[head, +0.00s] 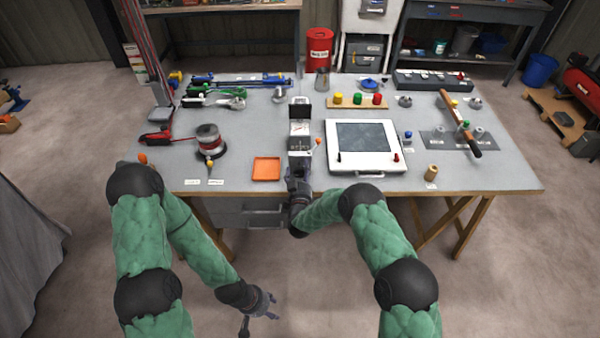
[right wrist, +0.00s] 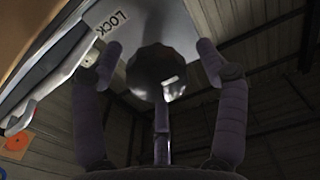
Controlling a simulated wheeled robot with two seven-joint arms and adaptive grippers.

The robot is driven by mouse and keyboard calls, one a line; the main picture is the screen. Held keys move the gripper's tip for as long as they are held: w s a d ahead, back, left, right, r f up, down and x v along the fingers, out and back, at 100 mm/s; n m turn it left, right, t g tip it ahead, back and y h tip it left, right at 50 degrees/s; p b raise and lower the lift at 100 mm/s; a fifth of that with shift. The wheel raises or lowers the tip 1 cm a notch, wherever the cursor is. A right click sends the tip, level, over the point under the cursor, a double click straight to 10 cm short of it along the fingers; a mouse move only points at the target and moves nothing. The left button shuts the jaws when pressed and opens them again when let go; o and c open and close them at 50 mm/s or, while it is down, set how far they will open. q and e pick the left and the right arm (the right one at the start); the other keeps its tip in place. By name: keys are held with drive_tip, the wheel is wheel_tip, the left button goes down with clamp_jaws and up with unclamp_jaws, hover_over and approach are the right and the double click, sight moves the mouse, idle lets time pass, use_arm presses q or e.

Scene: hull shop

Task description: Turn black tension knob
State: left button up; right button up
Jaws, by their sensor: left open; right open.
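The black tension knob (right wrist: 155,73) is a dark, faceted, round knob in the middle of the right wrist view. My right gripper (right wrist: 160,65) is open around it, with a finger on each side and a gap showing to each; a third finger stands below. In the head view my right gripper (head: 297,178) is at the table's front edge, by the near end of the narrow black-and-white device (head: 301,135); the knob is hidden there. A "LOCK" label (right wrist: 112,24) sits left of the knob. My left gripper (head: 264,309) is open and empty, low in front of the table.
An orange tray (head: 266,169) lies left of the device, and a white-framed panel (head: 366,146) close to its right. A spool (head: 209,139) stands farther left. Several tools and coloured knobs fill the back. The floor before the table is free.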

drive_tip(key=c, duration=1.1)
drive_tip(key=shift+w+r, duration=0.1)
